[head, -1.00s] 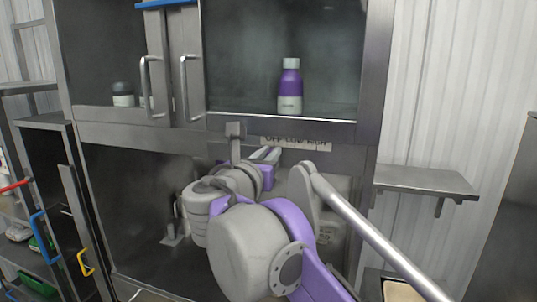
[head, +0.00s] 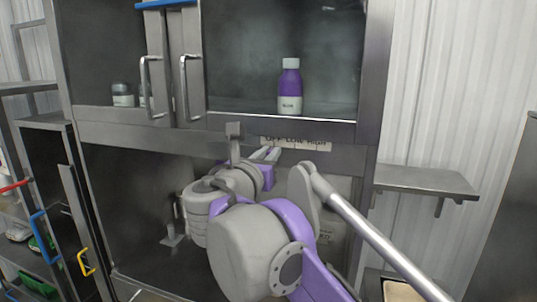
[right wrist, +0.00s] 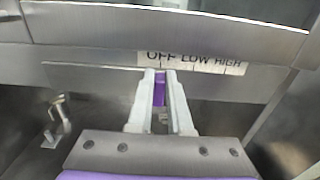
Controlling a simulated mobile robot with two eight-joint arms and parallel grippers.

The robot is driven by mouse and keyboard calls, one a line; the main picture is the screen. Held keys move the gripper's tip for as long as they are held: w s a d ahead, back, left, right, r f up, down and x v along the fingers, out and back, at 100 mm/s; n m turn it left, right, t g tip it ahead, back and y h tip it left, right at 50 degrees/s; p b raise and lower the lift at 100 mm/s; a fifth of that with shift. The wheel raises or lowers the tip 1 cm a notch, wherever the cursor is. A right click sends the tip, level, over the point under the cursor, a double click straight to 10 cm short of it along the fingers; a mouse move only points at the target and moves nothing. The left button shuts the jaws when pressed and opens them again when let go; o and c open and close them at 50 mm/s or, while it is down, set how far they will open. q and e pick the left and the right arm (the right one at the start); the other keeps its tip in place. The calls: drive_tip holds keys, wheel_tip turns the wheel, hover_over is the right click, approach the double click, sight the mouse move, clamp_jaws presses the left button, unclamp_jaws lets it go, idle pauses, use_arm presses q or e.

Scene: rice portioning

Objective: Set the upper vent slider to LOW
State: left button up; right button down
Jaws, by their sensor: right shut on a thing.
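The vent label strip (head: 296,143) reads OFF, LOW, HIGH from left to right, on the hood's front rail; it also shows in the right wrist view (right wrist: 193,62). My right gripper (head: 273,151) reaches up to the rail just below the label. In the right wrist view its fingers (right wrist: 160,77) are shut on a small purple piece, the slider knob (right wrist: 159,92). The fingers stand under the OFF mark, left of LOW. The slider's track is mostly hidden by the fingers. My left gripper is not in view.
A purple bottle (head: 290,88) stands on the cabinet shelf above the rail. Two upright door handles (head: 188,88) are to the left. A small metal fixture (right wrist: 58,115) is lower left in the right wrist view. A metal side shelf (head: 425,181) juts out at right.

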sight(294, 150)
drive_tip(key=shift+s+d, duration=0.25)
drive_tip(key=shift+d, duration=0.5)
drive_tip(key=shift+s+d, duration=0.2)
drive_tip(key=shift+d, duration=0.55)
drive_tip(key=shift+s+d, duration=0.25)
drive_tip(key=shift+d, duration=0.5)
drive_tip(key=shift+a, duration=0.1)
drive_tip(key=c, duration=0.8)
unclamp_jaws()
drive_tip(key=shift+c, duration=0.2)
drive_tip(key=v, duration=1)
drive_tip(key=shift+s+a+b, duration=0.15)
drive_tip(key=shift+s+b, duration=0.2)
drive_tip(key=shift+s, duration=0.05)
